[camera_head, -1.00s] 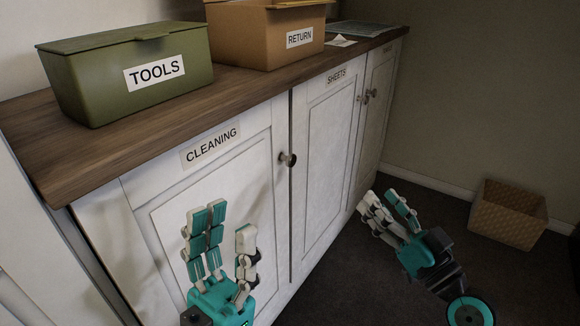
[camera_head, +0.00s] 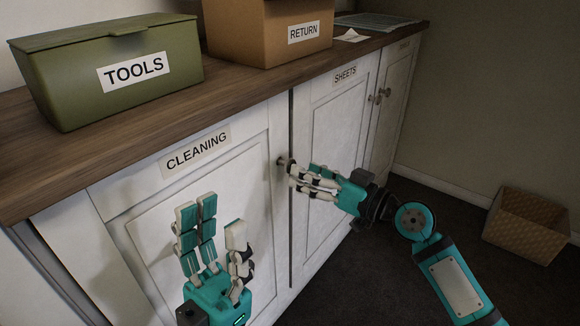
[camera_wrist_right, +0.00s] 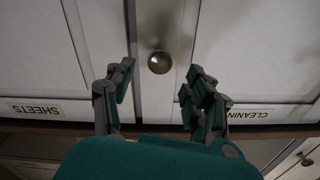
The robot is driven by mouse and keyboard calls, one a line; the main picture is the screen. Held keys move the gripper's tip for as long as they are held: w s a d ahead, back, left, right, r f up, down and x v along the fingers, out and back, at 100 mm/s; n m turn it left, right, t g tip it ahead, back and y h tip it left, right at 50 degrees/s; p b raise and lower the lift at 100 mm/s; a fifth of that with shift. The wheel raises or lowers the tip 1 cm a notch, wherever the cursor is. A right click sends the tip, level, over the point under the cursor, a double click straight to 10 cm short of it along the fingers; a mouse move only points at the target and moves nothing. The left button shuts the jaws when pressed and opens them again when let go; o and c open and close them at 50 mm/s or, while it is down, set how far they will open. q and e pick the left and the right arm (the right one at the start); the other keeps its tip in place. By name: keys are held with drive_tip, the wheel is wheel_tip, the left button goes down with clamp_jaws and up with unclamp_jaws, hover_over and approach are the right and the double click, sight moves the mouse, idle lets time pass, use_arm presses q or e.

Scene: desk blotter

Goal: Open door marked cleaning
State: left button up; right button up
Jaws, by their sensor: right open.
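The white cabinet door marked CLEANING (camera_head: 188,215) is shut, with its label (camera_head: 196,152) near its top edge. Its round metal knob (camera_head: 283,162) sits near the top right corner of the door. My right gripper (camera_head: 290,174) is at the knob with fingers pointing left at it. In the right wrist view the knob (camera_wrist_right: 159,62) shows just beyond and between the open fingers (camera_wrist_right: 157,88), apart from both. My left gripper (camera_head: 216,225) is open and empty in front of the lower part of the CLEANING door, fingers pointing up.
The SHEETS door (camera_head: 336,130) is shut, right of the CLEANING door. On the wooden countertop (camera_head: 190,105) stand a green TOOLS box (camera_head: 75,90) and a cardboard RETURN box (camera_head: 255,40).

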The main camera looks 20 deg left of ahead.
sight(290, 165)
drive_tip(key=x, duration=0.5)
drive_tip(key=shift+w+a+b, duration=0.1)
drive_tip(key=shift+a+b, duration=0.05)
drive_tip(key=shift+b, duration=0.2)
clamp_jaws()
